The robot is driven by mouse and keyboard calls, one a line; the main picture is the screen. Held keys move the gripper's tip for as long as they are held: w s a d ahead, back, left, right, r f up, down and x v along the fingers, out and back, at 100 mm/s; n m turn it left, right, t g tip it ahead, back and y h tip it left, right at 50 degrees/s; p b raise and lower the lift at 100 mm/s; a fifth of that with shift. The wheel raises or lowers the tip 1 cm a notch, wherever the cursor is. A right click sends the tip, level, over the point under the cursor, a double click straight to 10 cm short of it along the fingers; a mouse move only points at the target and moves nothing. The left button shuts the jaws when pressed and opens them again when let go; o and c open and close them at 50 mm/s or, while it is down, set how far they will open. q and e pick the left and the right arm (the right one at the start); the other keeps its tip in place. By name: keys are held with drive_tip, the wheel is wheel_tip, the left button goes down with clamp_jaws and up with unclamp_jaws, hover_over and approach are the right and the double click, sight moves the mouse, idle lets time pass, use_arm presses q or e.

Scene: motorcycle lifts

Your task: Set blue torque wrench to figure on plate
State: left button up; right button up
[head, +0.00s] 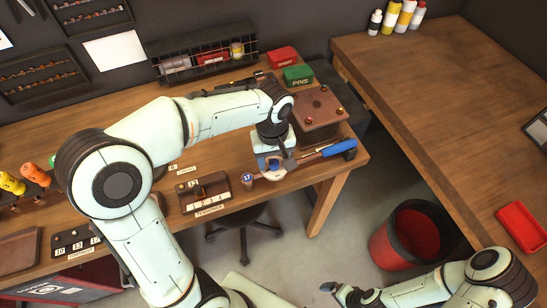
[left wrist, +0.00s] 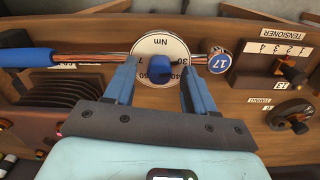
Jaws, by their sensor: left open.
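The blue torque wrench lies across the front of the workbench; its blue handle (head: 338,148) points right in the head view and left in the left wrist view (left wrist: 25,57). Its round white dial (left wrist: 150,45) is marked Nm, with a blue knob (left wrist: 161,68) at the centre. A blue round piece marked 17 (left wrist: 220,61) sits at the shaft's other end, also in the head view (head: 247,178). My left gripper (left wrist: 160,80) is open, its fingers on either side of the knob; contact is unclear. My right gripper (head: 338,290) is low at front, its jaws unclear.
A TENSIONER block (head: 205,192) stands left of the wrench. A brown plate-topped block (head: 318,108), a green PINS box (head: 298,75) and a red box (head: 282,57) are behind. A red bin (head: 410,235) stands on the floor. The right bench is mostly clear.

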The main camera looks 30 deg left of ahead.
use_arm(q)
clamp_jaws()
